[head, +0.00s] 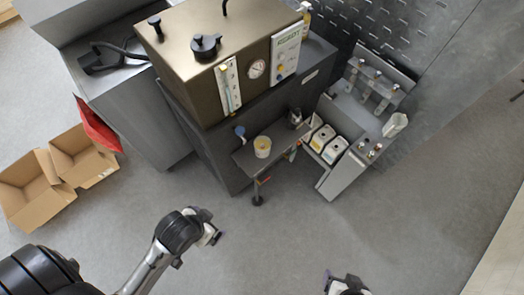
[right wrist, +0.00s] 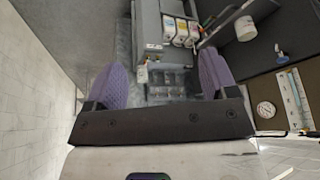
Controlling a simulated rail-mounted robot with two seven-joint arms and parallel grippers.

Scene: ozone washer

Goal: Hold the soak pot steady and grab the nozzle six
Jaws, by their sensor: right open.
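A small cream pot (head: 262,147), which looks like the soak pot, stands on a dark side shelf (head: 245,160). It also shows at the upper right of the right wrist view (right wrist: 245,28). Nozzle six cannot be singled out; small fittings (head: 370,148) sit on the end of the grey bench. My right gripper (head: 343,286) is at the bottom edge of the head view, far from the pot. In the right wrist view its purple fingers (right wrist: 162,78) are wide apart with nothing held. My left gripper (head: 214,237) is over the floor, below and left of the pot; its jaw opening is unclear.
A bronze-coloured washer cabinet (head: 205,75) with a gauge (head: 257,69) stands behind the shelf. White jugs (head: 334,150) sit in the grey bench (head: 345,176) at right. Open cardboard boxes (head: 35,185) lie on the floor at left. The floor in front is clear.

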